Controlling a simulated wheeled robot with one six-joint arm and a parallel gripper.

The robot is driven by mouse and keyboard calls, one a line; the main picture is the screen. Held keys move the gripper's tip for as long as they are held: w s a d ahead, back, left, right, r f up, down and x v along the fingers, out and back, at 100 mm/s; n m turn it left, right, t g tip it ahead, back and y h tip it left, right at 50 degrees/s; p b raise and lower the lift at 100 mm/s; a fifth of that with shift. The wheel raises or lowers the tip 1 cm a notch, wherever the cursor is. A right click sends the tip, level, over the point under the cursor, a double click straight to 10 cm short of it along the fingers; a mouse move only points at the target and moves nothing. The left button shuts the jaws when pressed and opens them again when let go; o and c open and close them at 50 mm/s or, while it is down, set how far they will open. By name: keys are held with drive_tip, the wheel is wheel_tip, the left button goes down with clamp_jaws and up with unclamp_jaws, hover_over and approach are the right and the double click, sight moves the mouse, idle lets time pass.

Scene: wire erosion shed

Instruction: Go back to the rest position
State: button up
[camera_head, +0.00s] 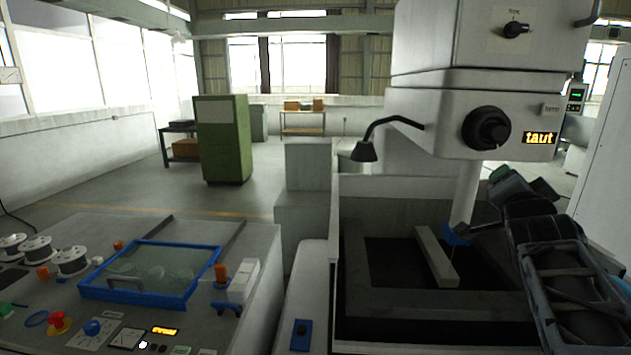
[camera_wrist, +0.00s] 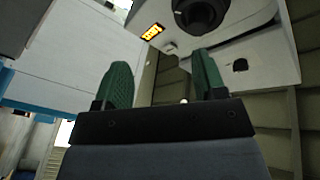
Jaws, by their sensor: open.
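In the head view that display (camera_head: 539,138) reads "taut". My dark arm comes in from the right edge.
The work tank (camera_head: 375,310) holds a pale bar (camera_head: 436,257) and a blue part (camera_head: 457,236) below my gripper. A black lamp (camera_head: 364,150) hangs from the head. A console (camera_head: 225,335) with a blue-framed tray (camera_head: 134,297) and spools stands left. Floor is open near the green cabinet (camera_head: 224,140).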

drive_tip(key=s+a+f+n+g+y, duration=0.2)
drive_tip(key=a+f+n+g, duration=0.15)
drive_tip(key=f, duration=0.55)
drive_tip(key=s+a+f+n+g+y, duration=0.2)
drive_tip(key=f+n+g, duration=0.15)
drive_tip(key=f, duration=0.55)
drive_tip(key=s+a+f+n+g+y, duration=0.2)
drive_tip(key=s+a+f+n, duration=0.1)
drive_tip(key=a, duration=0.5)
drive_tip(key=s+a+f+n+g+y, duration=0.3)
drive_tip(key=s+a+f+n, duration=0.1)
drive_tip(key=a+f, duration=0.4)
drive_tip(key=shift+s+a, duration=0.25)
drive_tip(key=shift+s, duration=0.65)
drive_tip(key=shift+f, duration=0.1)
